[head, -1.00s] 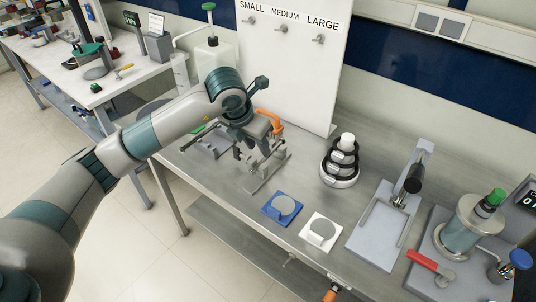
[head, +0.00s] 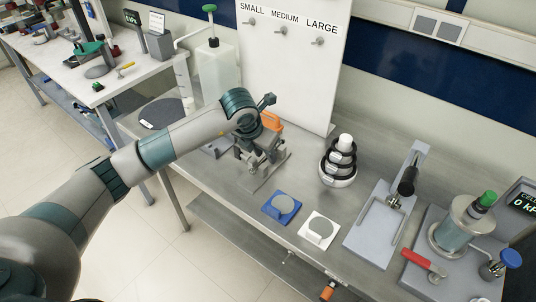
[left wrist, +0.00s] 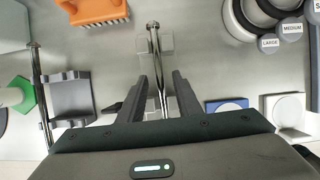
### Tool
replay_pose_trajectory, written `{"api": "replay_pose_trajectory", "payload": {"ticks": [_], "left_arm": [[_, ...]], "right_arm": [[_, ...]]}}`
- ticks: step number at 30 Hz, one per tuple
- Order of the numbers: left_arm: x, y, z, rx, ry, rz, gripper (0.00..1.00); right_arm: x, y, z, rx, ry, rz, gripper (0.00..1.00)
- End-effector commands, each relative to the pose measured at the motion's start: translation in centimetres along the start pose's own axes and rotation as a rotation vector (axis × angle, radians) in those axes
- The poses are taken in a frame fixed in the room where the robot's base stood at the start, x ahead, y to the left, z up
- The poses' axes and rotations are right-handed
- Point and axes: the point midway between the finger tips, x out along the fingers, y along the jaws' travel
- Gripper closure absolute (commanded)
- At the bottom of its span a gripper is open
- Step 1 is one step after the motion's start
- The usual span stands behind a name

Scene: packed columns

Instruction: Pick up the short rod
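A thin shiny metal rod (left wrist: 154,48) with a small head lies across light grey supports (left wrist: 142,45) in the left wrist view. I cannot tell for certain which rod is shorter. My left gripper (left wrist: 160,76) is open, its two fingers on either side of the middle rod with gaps visible. In the head view, my left gripper (head: 250,163) is low over the grey stand (head: 266,178), and the arm hides much of the rod. My right gripper is not in view.
An orange brush (left wrist: 95,8) lies close by. A stack of dark rings (head: 340,165) stands to the right on the steel bench (head: 300,175). A blue pad (head: 270,207) and white pad (head: 308,236) lie in front. A white board (head: 290,85) rises behind.

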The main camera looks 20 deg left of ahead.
Motion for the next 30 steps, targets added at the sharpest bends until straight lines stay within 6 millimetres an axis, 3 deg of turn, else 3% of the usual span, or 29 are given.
{"api": "replay_pose_trajectory", "payload": {"ticks": [7,11,23,30], "left_arm": [[-0.1,0.0,0.0,0.000,0.000,0.000,0.71],[-0.1,0.0,0.0,0.000,-0.001,0.000,1.00],[-0.2,0.0,0.1,0.000,-0.002,0.000,1.00],[-1.7,0.0,0.8,0.000,-0.006,0.000,1.00]], "right_arm": [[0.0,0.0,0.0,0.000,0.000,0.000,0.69],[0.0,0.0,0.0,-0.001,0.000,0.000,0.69],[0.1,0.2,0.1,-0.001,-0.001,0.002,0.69],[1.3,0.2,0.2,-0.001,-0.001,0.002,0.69]]}}
